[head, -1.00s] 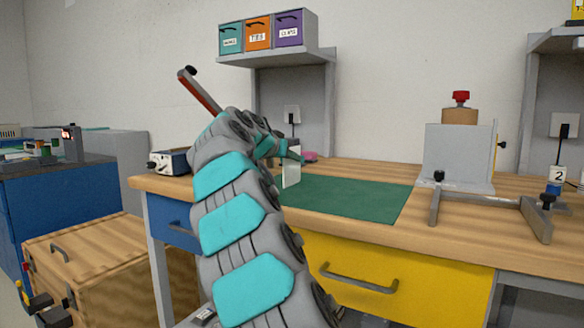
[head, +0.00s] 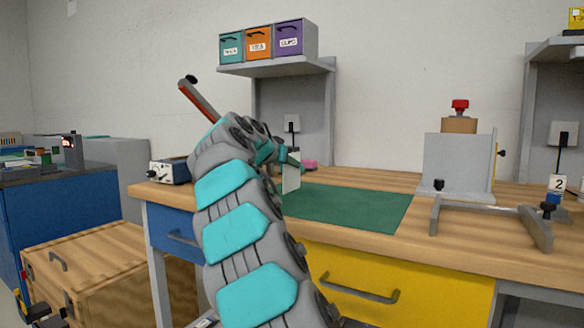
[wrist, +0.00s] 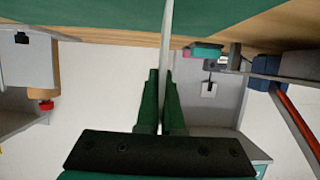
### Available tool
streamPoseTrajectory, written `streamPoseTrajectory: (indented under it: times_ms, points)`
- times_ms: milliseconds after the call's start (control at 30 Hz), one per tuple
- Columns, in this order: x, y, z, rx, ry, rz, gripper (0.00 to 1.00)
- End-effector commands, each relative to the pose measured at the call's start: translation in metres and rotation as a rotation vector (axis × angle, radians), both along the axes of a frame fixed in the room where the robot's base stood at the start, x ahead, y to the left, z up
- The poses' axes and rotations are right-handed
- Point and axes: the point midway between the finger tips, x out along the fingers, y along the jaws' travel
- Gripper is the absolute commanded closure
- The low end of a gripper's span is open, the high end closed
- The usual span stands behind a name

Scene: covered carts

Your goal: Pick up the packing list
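The packing list is a thin white sheet (head: 291,176), standing upright on edge at the left end of the green mat (head: 345,207) on the wooden bench. My gripper (head: 293,160) is at the sheet's upper part, mostly hidden behind my arm in the head view. In the wrist view, the sheet (wrist: 166,38) runs edge-on between the two green fingers of my gripper (wrist: 162,76), which are close together against it. I cannot tell whether its lower edge touches the mat.
A grey fixture with a red knob (head: 460,104) and a grey bracket frame (head: 490,215) stand right of the mat. A pink object (head: 309,164) lies behind the sheet. A shelf with coloured bins (head: 258,42) hangs above. The mat is otherwise clear.

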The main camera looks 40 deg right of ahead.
Motion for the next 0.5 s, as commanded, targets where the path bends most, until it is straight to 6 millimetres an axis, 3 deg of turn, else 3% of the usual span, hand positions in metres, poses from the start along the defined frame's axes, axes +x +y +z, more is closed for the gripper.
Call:
streamPoseTrajectory:
  times_ms: [500]
  points:
    - [0.000,0.000,0.026,-0.001,-0.003,0.000,1.00]
